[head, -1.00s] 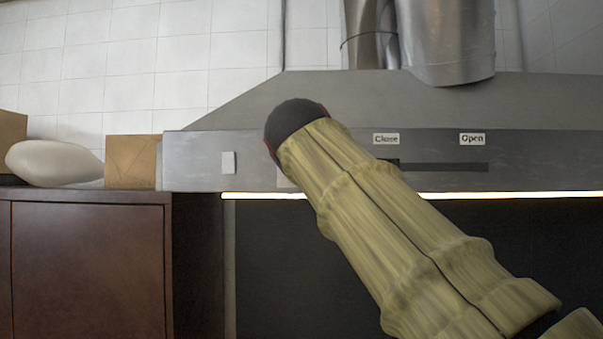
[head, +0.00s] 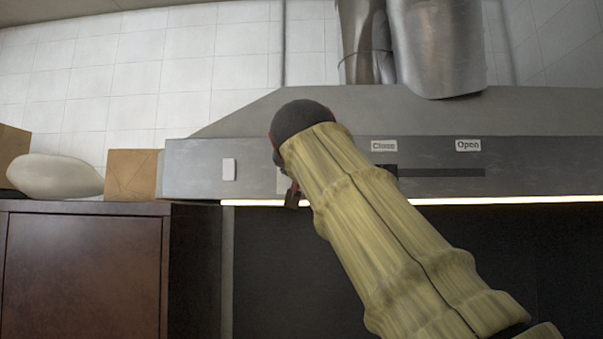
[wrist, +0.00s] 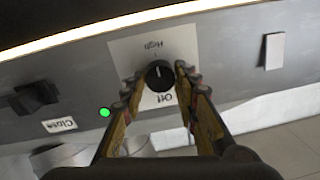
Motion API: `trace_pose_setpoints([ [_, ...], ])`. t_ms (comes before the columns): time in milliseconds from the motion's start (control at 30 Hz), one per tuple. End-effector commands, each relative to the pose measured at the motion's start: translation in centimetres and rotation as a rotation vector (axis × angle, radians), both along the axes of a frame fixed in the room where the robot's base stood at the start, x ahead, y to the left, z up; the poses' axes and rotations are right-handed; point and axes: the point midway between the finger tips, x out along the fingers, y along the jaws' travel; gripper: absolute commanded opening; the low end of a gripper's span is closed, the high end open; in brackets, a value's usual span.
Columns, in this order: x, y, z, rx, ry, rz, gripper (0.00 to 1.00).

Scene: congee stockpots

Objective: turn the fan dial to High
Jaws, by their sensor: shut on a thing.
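The fan dial (wrist: 157,68) is a round black knob on a pale plate (wrist: 127,50) on the hood front. In the wrist view the plate appears upside down, with "High" at the top and "Off" at the bottom. A small white mark shows on the knob, but I cannot tell its exact setting. My gripper (wrist: 160,78) has one finger on each side of the knob and is shut on it. In the head view my arm hides the dial; only a bit of the plate (head: 282,184) and a dark finger part (head: 292,196) show.
The hood (head: 220,150) carries a slider with "Close" (head: 384,145) and "Open" (head: 468,145) labels. A green light (wrist: 104,112) glows beside the dial plate. A white switch (head: 229,169) sits left of the dial in the head view. A cabinet (head: 85,270) stands lower left.

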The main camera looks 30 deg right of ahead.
Motion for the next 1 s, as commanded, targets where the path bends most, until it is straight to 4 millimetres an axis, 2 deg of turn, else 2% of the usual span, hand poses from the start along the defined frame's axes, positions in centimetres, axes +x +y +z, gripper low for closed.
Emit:
trace_pose_setpoints([
  [33, 0.28, -0.05, -0.58, 0.015, 0.002, -0.001, 0.05],
  [667, 0.28, -0.05, -0.53, 0.054, -0.023, -0.001, 0.05],
  [700, 0.28, -0.05, -0.54, 0.054, -0.023, -0.001, 0.32],
  [1000, 0.11, -0.02, -0.25, 0.051, -0.028, -0.001, 0.48],
])
